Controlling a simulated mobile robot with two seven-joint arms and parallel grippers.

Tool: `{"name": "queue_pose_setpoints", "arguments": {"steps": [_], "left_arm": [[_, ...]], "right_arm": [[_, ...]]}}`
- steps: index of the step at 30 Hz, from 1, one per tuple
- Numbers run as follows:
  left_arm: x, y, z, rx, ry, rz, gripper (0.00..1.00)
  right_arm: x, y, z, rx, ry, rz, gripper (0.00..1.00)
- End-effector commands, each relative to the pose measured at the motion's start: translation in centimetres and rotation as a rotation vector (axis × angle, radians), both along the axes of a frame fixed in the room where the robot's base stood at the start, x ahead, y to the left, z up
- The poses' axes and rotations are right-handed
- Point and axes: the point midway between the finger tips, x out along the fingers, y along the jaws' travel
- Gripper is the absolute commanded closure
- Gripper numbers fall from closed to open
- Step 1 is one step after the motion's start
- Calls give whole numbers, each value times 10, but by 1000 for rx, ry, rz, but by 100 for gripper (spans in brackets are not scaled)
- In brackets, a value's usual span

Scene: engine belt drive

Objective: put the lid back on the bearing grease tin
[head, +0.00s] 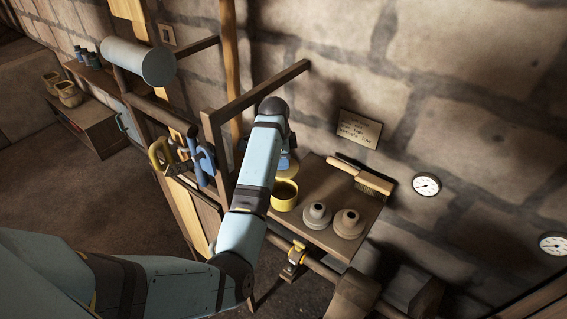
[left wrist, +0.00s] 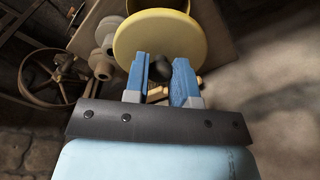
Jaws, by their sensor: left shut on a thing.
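The yellow grease tin (head: 284,196) stands open-topped on a small wooden shelf in the head view. Part of it shows at the top of the left wrist view (left wrist: 158,4). My left gripper (left wrist: 162,76) has its blue fingers shut on the dark knob of the round yellow lid (left wrist: 150,38). In the head view, my left gripper (head: 287,163) is largely hidden behind my arm. It is near the tin's far side, with a bit of yellow lid below it. The exact gap between lid and tin is hidden. My right gripper is not in view.
Two beige stepped round parts (head: 317,215) (head: 348,224) stand right of the tin on the wooden shelf (head: 325,240). A brush (head: 372,182) lies at the back by the stone wall. A wooden frame (head: 215,135) rises left of the shelf.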

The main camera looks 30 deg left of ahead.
Motion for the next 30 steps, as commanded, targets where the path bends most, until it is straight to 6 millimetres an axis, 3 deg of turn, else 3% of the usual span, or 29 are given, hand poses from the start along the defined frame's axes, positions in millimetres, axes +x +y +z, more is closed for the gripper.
{"name": "queue_pose_setpoints", "arguments": {"steps": [6,30], "left_arm": [[-1,-6,-15,-1,-2,-82,98],[-1,-6,-74,1,-2,-83,98]], "right_arm": [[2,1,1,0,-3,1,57],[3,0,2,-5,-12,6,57]]}}
